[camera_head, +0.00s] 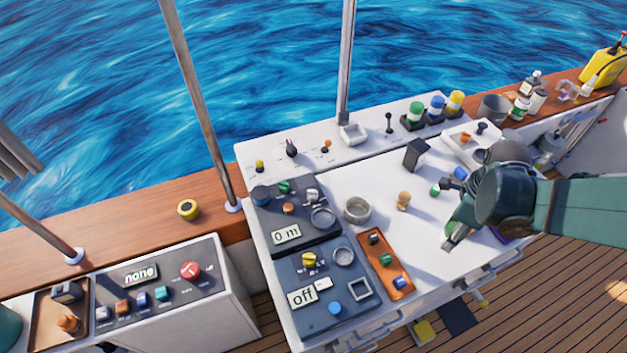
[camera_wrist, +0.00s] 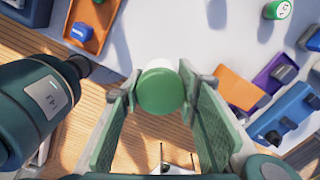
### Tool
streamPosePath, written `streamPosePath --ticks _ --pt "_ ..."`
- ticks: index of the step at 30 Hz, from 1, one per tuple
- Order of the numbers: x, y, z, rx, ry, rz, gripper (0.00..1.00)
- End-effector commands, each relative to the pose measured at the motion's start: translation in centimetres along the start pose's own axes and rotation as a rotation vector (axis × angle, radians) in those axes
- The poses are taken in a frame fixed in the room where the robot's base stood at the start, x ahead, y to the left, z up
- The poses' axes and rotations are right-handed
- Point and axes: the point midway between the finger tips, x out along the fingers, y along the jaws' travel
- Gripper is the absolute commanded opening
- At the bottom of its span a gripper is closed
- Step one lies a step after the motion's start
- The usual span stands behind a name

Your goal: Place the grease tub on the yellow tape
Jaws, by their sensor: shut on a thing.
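My gripper (camera_wrist: 158,90) is shut on a round tub with a green lid, the grease tub (camera_wrist: 160,93), with one finger on each side. A little of its white body shows behind the lid. In the head view my gripper (camera_head: 452,238) is above the front right part of the white console, and I cannot make out the tub there. The yellow tape (camera_head: 188,209), a yellow ring with a dark centre, lies flat on the wooden ledge at the left, well away from my gripper.
Between them are control panels (camera_head: 325,285), an orange tray (camera_head: 385,262), a round metal dish (camera_head: 357,209) and a tan knob-shaped piece (camera_head: 403,200). A metal post (camera_head: 203,110) stands just right of the tape. The ledge around the tape is clear.

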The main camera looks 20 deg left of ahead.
Motion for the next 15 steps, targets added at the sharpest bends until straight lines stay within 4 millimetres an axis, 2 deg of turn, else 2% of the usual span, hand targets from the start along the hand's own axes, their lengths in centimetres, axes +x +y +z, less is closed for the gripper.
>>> streamPosePath --ticks 8,15 --pt "0.0 -0.1 0.2 -0.003 0.000 0.000 0.18" --pt "-0.3 -0.5 1.9 -0.033 0.000 0.000 0.18"
